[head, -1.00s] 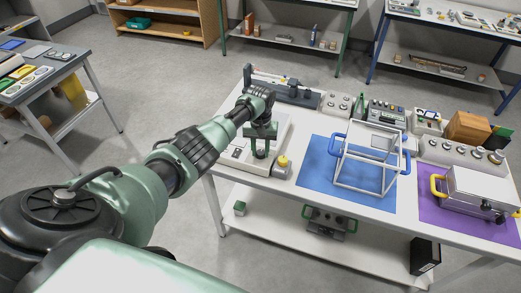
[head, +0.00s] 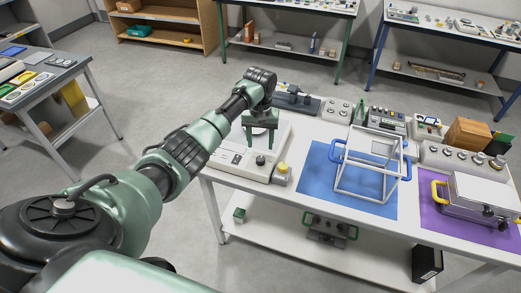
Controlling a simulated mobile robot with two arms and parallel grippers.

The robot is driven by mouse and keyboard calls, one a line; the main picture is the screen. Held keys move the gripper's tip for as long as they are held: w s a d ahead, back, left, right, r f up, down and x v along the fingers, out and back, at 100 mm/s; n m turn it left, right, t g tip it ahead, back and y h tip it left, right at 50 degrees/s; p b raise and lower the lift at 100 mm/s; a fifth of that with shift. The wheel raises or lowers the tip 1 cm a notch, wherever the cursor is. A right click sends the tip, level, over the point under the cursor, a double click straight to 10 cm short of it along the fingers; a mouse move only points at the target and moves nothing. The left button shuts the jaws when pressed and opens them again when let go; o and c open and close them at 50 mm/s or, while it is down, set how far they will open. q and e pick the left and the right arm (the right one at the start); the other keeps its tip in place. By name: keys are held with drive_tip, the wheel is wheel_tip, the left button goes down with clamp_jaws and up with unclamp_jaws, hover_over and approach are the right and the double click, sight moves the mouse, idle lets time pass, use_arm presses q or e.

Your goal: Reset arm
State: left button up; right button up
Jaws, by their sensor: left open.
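My left arm reaches in from the left, and its left gripper (head: 261,144) hangs with its fingers pointing down over the white device (head: 235,160) at the table's left end. The fingers are apart and I see nothing between them. A black knob (head: 260,161) on the device stands just below the fingertips, seemingly apart from them. A small weight-like piece with a yellow top (head: 282,168) is to the right of the knob. My right gripper is not in view.
The white table (head: 310,222) also bears a blue mat (head: 312,180) with a white wire-frame cube (head: 365,178), and a purple mat (head: 432,212) with a silver box (head: 482,196). Instruments line the back. A wooden block (head: 467,133) stands back right. Open floor lies left of the table.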

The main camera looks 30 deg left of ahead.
use_arm(q)
drive_tip(key=shift+r, duration=0.25)
idle(0.3)
